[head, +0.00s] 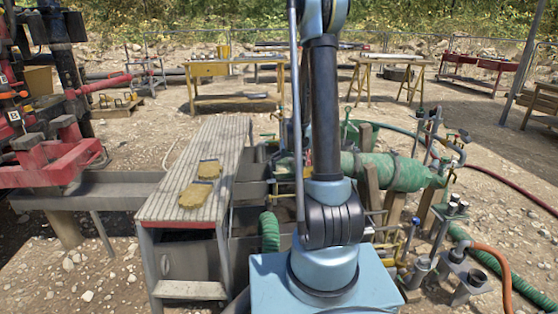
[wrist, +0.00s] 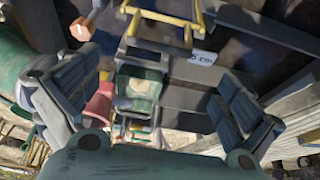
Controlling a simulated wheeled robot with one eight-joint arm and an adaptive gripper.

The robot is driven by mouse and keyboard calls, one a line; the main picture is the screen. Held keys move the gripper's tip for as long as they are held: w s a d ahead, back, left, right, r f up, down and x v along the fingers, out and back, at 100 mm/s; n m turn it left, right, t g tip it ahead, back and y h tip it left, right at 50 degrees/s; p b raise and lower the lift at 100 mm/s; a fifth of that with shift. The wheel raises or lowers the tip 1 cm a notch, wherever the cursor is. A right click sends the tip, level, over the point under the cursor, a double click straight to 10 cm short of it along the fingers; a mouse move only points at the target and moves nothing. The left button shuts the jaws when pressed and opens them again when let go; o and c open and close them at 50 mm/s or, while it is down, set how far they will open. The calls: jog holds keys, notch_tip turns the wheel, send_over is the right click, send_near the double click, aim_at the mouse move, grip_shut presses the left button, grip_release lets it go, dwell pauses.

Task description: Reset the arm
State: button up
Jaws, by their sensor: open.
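My gripper (wrist: 158,105) shows in the wrist view with its two dark ribbed fingers spread wide apart. It is open, and nothing is held between the fingers. Behind the gap are a green box-like part, a red part and a yellow frame (wrist: 165,20), all partly hidden. In the head view my arm stands upright in the middle, rising out of the top of the picture. My gripper is not visible in the head view.
A slatted bench (head: 215,150) with two yellowish pads (head: 195,195) stands left of my arm. A green cylinder (head: 400,172) with pipes and valves is at right. Red machinery (head: 45,160) is at far left. Yellow-legged tables (head: 235,68) stand behind on open gravel.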

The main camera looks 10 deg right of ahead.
jog(key=s+r+g, duration=0.1)
jog(key=s+r, duration=0.5)
jog(key=s, duration=0.3)
jog(key=s+r, duration=0.6)
jog(key=s, duration=0.3)
jog(key=s+g, duration=0.1)
jog(key=s, duration=2)
jog(key=shift+s+f, duration=0.2)
jog(key=shift+f, duration=0.25)
jog(key=shift+d, duration=0.1)
